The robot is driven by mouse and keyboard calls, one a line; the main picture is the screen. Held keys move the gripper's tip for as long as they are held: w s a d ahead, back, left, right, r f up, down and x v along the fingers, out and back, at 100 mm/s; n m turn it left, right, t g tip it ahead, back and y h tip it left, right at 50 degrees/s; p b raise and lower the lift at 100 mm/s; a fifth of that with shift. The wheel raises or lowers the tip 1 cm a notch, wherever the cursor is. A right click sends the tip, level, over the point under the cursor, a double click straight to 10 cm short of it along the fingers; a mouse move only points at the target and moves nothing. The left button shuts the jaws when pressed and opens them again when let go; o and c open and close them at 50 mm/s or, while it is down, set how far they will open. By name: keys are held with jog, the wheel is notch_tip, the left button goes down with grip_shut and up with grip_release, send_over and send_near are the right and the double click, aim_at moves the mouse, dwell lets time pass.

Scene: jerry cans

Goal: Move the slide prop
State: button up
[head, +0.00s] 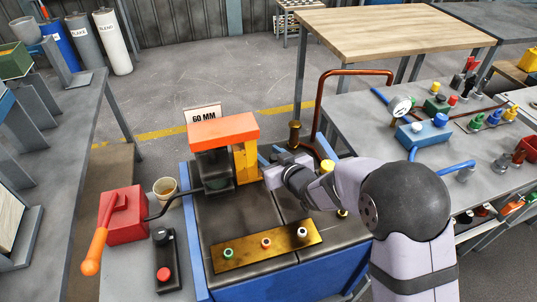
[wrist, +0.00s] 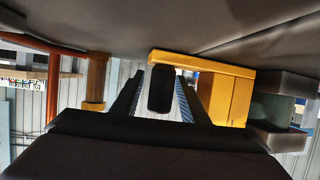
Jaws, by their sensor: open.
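The slide prop appears to be the yellow upright block (head: 246,162) standing under the right side of the orange slide (head: 223,129) of a small press. In the wrist view the yellow prop (wrist: 225,96) shows upside down, with a wide foot plate against the dark bed. My gripper (head: 268,158) is just right of the prop, low over the bed, pointing towards it. In the wrist view my open fingers (wrist: 159,92) reach towards the prop's left part. A dark rounded shape shows between them; I cannot tell what it is. No grip on the prop shows.
The dark press bed (head: 225,215) carries a brass strip (head: 266,246) with several buttons. A red box with an orange-handled lever (head: 118,215) stands left. A brass post (head: 294,134) and copper pipe (head: 318,100) stand behind my gripper. A cluttered grey bench (head: 470,165) is right.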

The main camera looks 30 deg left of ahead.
grip_shut()
jog(key=w+d+p, duration=0.1)
jog(key=w+d, duration=0.1)
jog(key=d, duration=0.1)
jog(key=shift+w, duration=0.4)
jog(key=shift+a, duration=0.15)
grip_release()
jog(key=shift+s, duration=0.1)
jog(key=shift+v, duration=3.7)
